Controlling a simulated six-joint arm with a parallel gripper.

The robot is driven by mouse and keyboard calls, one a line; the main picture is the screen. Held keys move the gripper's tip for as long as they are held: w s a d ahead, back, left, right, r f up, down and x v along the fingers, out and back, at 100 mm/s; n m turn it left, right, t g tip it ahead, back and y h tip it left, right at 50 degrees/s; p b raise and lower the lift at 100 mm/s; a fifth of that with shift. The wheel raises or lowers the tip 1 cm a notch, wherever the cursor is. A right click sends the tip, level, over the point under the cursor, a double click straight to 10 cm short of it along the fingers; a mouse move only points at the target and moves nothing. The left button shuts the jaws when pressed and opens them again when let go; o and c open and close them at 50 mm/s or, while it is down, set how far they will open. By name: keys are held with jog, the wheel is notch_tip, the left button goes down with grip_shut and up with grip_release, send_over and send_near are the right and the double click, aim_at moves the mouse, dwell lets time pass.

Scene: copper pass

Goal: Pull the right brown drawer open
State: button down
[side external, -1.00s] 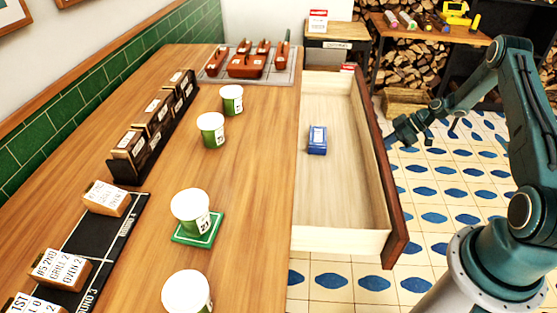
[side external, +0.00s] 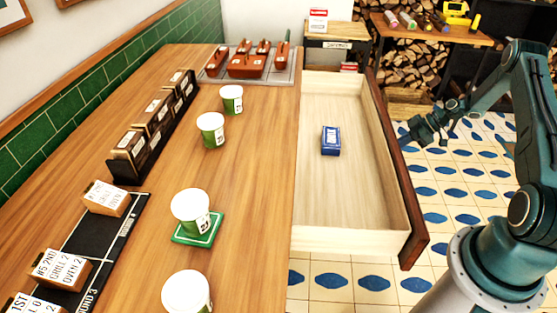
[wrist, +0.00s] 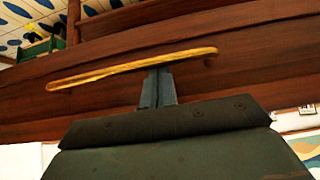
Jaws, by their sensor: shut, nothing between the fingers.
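The right brown drawer (side external: 417,240) is pulled well out from the wooden counter, its pale inside showing in the side view. A blue box (side external: 331,141) lies in it. In the wrist view the dark brown drawer front (wrist: 250,38) fills the upper part, with a long brass handle (wrist: 100,74) across it. My gripper (wrist: 158,72) is shut, with its fingertips at the middle of the handle. It cannot be told whether they are hooked behind it. In the side view my gripper (side external: 408,136) is just outside the drawer front, and the handle is hidden.
Several white-lidded cups (side external: 190,211) and a dark rack of boxes (side external: 153,125) stand on the counter (side external: 250,180). A tray (side external: 284,77) with copper-coloured pieces is at its far end. Tiled floor (side external: 455,195) is open between the drawer and my base.

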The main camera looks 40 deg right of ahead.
notch_tip(320, 180, up, 7)
jog(key=s+d, duration=0.1)
jog(key=shift+s+d+r, duration=0.15)
jog(key=shift+r, duration=0.05)
jog(key=c, duration=2.1)
grip_release()
jog(key=shift+r, duration=0.75)
jog(key=o, duration=0.6)
jog(key=d+r+m+g+h, duration=0.1)
jog(key=m, duration=0.5)
jog(key=w+d+r+m+g+h, duration=0.1)
jog(key=r+m+g+h, duration=0.1)
jog(key=m, duration=0.4)
jog(key=w+d+r+m+g+h, duration=0.1)
jog(key=d+r+m, duration=0.1)
jog(key=m, duration=0.4)
jog(key=shift+w+d, duration=0.1)
jog(key=shift+w, duration=0.15)
jog(key=shift+f, duration=0.1)
jog(key=x, duration=1.3)
jog(key=shift+s+d+f, duration=0.2)
jog(key=shift+f, duration=0.25)
